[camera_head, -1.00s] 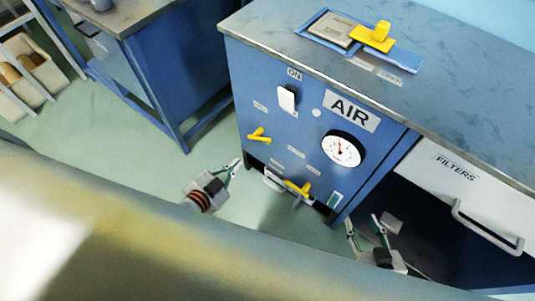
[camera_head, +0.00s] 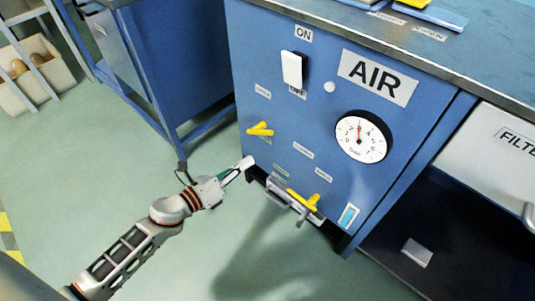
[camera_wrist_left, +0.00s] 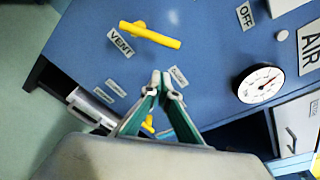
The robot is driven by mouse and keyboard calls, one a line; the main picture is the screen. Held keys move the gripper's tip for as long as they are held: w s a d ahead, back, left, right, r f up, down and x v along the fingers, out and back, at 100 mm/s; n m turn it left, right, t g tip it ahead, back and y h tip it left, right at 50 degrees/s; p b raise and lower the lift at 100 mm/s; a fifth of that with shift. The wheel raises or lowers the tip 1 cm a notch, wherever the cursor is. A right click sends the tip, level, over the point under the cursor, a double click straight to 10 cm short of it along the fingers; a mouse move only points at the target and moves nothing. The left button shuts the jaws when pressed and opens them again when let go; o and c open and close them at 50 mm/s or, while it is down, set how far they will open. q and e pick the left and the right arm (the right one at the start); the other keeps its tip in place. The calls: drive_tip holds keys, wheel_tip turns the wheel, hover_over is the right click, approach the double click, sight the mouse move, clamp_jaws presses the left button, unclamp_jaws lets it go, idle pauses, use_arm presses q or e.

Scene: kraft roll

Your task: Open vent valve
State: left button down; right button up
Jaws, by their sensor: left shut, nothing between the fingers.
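The vent valve is a yellow lever handle (camera_head: 260,129) on the left of the blue cabinet front (camera_head: 330,125) in the head view. In the left wrist view, the yellow handle (camera_wrist_left: 150,35) lies slightly tilted across the panel, with a VENT label (camera_wrist_left: 120,43) beside it. My left gripper (camera_head: 246,164) is shut and empty, low in front of the cabinet's left edge and below the handle, apart from it. In the left wrist view, its fingertips (camera_wrist_left: 161,76) meet below the handle. My right gripper is out of view.
A second yellow handle (camera_head: 303,200) sits lower on the panel, partly behind my fingers in the wrist view. The panel also bears a white switch (camera_head: 292,68) under ON and a round gauge (camera_head: 361,137). A blue bench (camera_head: 175,65) stands left. The floor in front is clear.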

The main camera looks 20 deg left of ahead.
use_arm(q)
drive_tip(key=shift+d+f+m, duration=0.1)
drive_tip(key=shift+f+m, duration=0.5)
drive_tip(key=shift+m, duration=0.3)
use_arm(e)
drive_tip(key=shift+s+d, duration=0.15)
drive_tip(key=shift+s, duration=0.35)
use_arm(q)
drive_tip(key=shift+w, duration=0.1)
drive_tip(key=w+d+r, duration=0.2)
drive_tip(key=w, duration=0.7)
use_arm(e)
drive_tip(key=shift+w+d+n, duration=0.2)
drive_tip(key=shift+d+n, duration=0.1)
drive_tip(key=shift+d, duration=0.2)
use_arm(q)
drive_tip(key=shift+a+r+n, duration=0.15)
drive_tip(key=shift+r+n, duration=0.1)
drive_tip(key=shift+n, duration=0.05)
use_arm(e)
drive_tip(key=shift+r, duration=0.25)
